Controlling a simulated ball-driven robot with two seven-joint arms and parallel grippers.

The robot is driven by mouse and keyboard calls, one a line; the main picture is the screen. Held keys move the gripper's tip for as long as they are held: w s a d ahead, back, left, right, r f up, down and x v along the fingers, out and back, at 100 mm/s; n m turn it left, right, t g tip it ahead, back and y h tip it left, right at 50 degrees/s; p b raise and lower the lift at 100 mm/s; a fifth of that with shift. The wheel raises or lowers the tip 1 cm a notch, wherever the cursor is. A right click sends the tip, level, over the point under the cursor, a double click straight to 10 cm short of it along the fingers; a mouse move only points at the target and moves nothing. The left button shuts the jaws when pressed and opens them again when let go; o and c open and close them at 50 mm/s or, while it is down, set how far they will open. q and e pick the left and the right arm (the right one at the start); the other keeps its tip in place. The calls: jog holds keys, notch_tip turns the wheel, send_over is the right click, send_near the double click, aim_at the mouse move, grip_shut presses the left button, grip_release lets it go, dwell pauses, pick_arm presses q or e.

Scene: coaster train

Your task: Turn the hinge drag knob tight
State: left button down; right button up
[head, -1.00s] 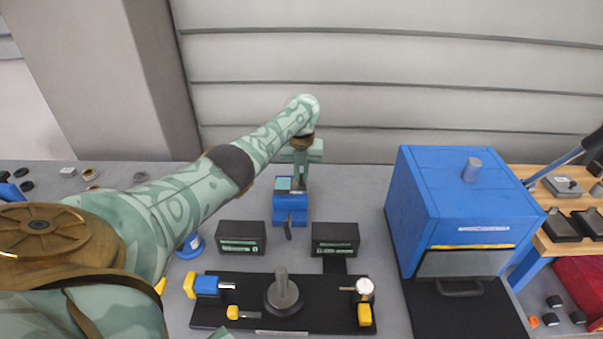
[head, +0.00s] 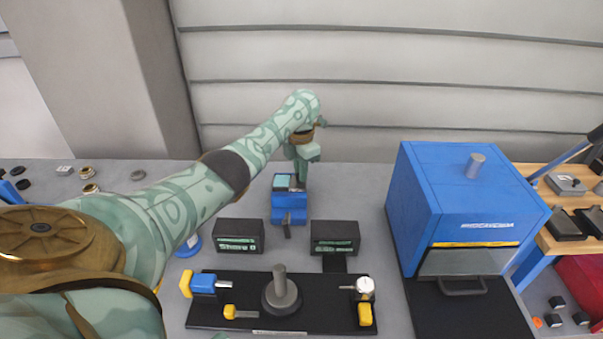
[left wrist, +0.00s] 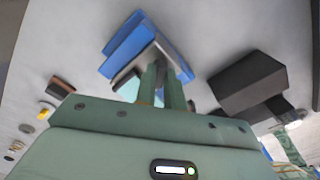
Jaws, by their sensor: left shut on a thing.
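A small blue device (head: 284,202) with a pale teal top plate stands at the back middle of the bench. My left gripper (head: 301,178) points down at the right rear side of its top. In the left wrist view its two narrow fingers (left wrist: 165,85) are close together over the edge of the blue device (left wrist: 140,42). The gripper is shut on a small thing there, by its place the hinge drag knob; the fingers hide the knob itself.
Two black display boxes (head: 239,235) (head: 334,238) stand in front of the device. A black fixture plate (head: 252,320) with a grey post (head: 281,285) lies nearer. A large blue cabinet (head: 420,195) stands to the right. Small rings and blocks lie at the left.

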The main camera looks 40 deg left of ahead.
pick_arm(q)
jog(key=shift+m+b, duration=0.65)
jog(key=shift+m, duration=0.25)
jog(key=c, duration=1.5)
grip_release()
jog(key=shift+s, duration=0.1)
jog(key=shift+r, duration=0.1)
notch_tip(320, 180, up, 16)
jog(key=p, duration=0.6)
jog(key=shift+r, duration=0.1)
